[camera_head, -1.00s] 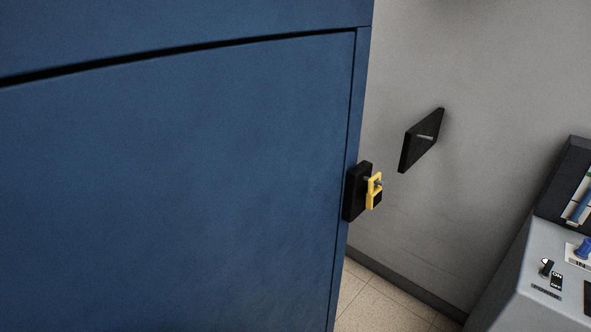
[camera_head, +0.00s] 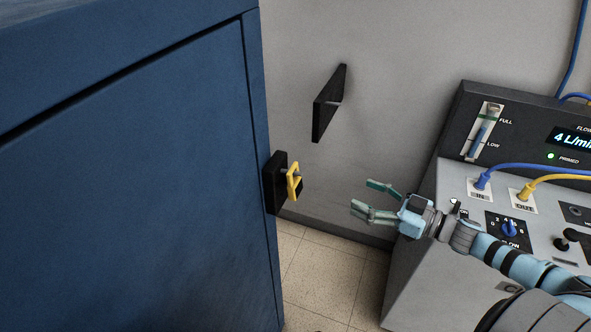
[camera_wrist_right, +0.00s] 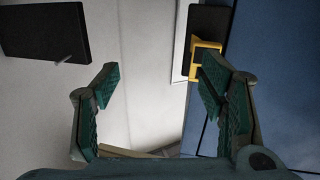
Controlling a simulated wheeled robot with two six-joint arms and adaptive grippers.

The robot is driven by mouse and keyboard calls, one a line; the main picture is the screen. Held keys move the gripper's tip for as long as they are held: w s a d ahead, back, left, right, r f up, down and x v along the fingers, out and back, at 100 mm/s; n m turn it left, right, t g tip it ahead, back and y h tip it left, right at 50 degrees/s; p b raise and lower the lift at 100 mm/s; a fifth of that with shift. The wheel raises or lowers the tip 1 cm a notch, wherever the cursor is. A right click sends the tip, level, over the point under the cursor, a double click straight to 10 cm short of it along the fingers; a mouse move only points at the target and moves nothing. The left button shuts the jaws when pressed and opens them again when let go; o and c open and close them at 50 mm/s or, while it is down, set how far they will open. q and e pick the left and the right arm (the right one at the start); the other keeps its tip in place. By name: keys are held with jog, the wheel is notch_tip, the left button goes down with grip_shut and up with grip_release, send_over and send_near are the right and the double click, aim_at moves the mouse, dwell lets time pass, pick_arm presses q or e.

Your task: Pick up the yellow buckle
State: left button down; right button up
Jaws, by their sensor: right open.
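The yellow buckle (camera_head: 294,182) hangs on a peg of a black plate (camera_head: 273,184) at the right edge of the blue cabinet. My right gripper (camera_head: 370,198) is open and empty, to the right of the buckle with a clear gap between them. In the right wrist view the buckle (camera_wrist_right: 205,60) shows at upper right, beyond the right-hand finger, which partly covers its lower part. The open fingers (camera_wrist_right: 155,88) have nothing between them. My left gripper is not in view.
The blue cabinet (camera_head: 130,200) fills the left. A second black plate with a peg (camera_head: 328,104) is on the grey wall. A grey console (camera_head: 420,270) with knobs and blue and yellow hoses stands at right, under my right arm. Tiled floor shows between cabinet and console.

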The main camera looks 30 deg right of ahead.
aim_at(294, 175)
jog(key=a+r+n+g+y, duration=0.2)
jog(key=a+r+y, duration=0.1)
jog(key=a+r, duration=0.3)
jog(key=b+x, duration=0.1)
jog(key=x, duration=0.7)
jog(key=b+x, duration=0.1)
jog(key=x, duration=0.3)
jog(key=shift+a+r+b, duration=0.35)
jog(key=shift+r, duration=0.05)
jog(key=shift+w+a+f, duration=0.15)
jog(key=shift+w+f, duration=0.05)
jog(key=shift+w, duration=0.05)
jog(key=shift+s, duration=0.1)
jog(key=c, duration=1.3)
